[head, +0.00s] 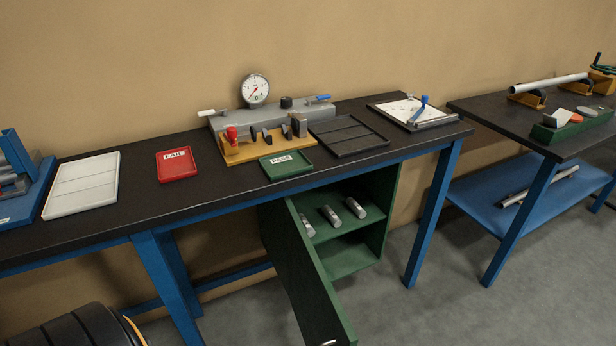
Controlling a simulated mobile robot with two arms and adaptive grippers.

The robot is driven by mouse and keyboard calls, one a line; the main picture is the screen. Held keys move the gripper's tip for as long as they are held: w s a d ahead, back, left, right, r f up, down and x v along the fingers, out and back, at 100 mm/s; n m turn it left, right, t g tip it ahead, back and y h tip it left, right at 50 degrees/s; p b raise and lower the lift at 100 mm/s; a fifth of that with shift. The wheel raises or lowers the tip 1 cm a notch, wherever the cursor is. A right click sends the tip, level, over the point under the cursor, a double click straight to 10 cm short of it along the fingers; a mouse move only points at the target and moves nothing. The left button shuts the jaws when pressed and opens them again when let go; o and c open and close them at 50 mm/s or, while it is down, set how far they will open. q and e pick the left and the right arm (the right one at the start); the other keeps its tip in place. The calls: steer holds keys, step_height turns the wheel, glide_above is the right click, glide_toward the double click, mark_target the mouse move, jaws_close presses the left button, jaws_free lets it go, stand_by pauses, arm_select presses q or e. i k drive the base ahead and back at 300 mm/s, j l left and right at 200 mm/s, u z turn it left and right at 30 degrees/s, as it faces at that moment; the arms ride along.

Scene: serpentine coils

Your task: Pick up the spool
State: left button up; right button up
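I cannot tell for sure which thing is the spool. Three short metal cylinders lie side by side on the upper shelf of the open green cabinet under the bench: a left one (307,226), a middle one (330,216) and a right one (355,208). Small dark and grey pieces (287,131) stand on a yellow block in front of the gauge fixture. Neither of my grippers is in view.
The green cabinet's door (318,285) stands open toward me. The dark bench (120,219) carries a white tray (82,185), a red FAIL tray (178,164), a green PASS tray (286,165), a dial gauge (255,89) and a black tray (348,135). Another table (492,115) stands right.

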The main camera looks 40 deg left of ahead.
mark_target(311, 232)
steer(key=j+u, duration=0.1)
steer(key=u, duration=1)
steer(key=k+l, duration=0.1)
steer(key=l, duration=0.25)
